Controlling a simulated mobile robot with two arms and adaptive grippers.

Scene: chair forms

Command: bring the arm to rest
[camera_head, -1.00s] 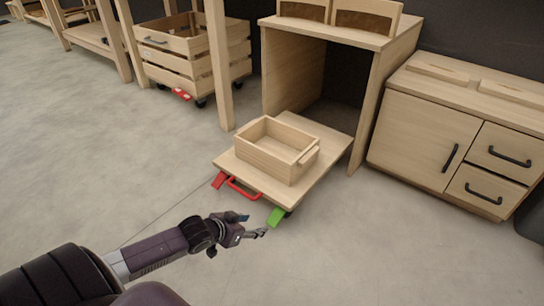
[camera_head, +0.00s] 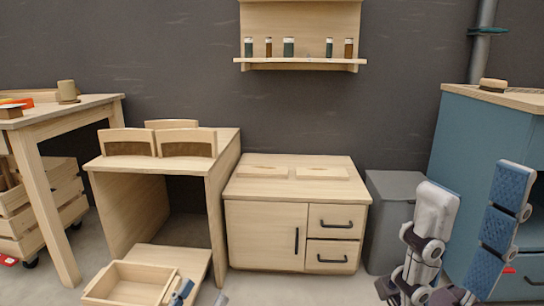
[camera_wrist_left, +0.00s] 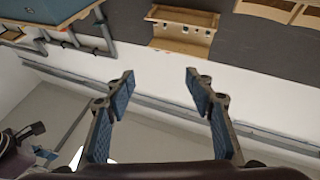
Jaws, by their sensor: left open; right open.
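My left gripper (camera_head: 200,295) shows only as blue fingertips at the bottom edge of the head view, in front of the wooden box and low cart. In the left wrist view my left gripper (camera_wrist_left: 160,90) is open, its two blue-padded fingers spread with nothing between them. My right gripper (camera_head: 475,195) stands large at the lower right of the head view. Its two fingers point up and apart, open and empty. Most of both arms is out of the head view.
The wooden box (camera_head: 125,285) rests on the low cart (camera_head: 185,260) before the open wooden desk (camera_head: 225,165). A drawer cabinet (camera_head: 262,235), a grey bin (camera_head: 385,220) and a blue cabinet (camera_head: 470,135) stand to the right. A wall shelf (camera_head: 300,64) holds several jars.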

